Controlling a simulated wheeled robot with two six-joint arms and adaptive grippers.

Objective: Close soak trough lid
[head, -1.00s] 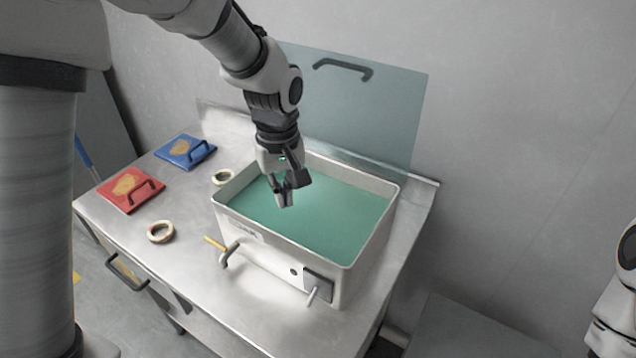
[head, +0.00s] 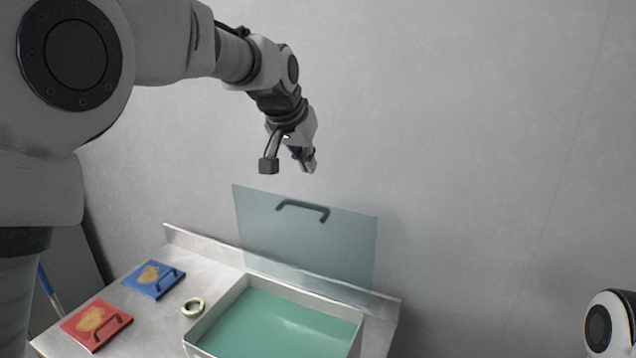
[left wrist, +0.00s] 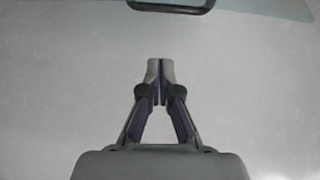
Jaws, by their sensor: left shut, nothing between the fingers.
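The soak trough (head: 272,283) is a pale box holding green liquid, cut off by the bottom edge of the head view. Its clear bluish lid (head: 300,235) stands upright behind it, open, with a dark handle (head: 303,208) near the top edge. My left gripper (head: 307,168) is shut and empty, above the lid and apart from it. In the left wrist view, the shut fingers (left wrist: 160,68) show against the grey wall. The handle (left wrist: 170,5) and a corner of the lid (left wrist: 275,7) show at the top edge. My right gripper is out of view.
A blue board (head: 153,279) and a red board (head: 96,325), both with handles, lie on the metal table (head: 150,325) left of the trough. A tape-like ring (head: 193,307) lies between them and the trough. The grey wall (head: 480,130) stands close behind the lid.

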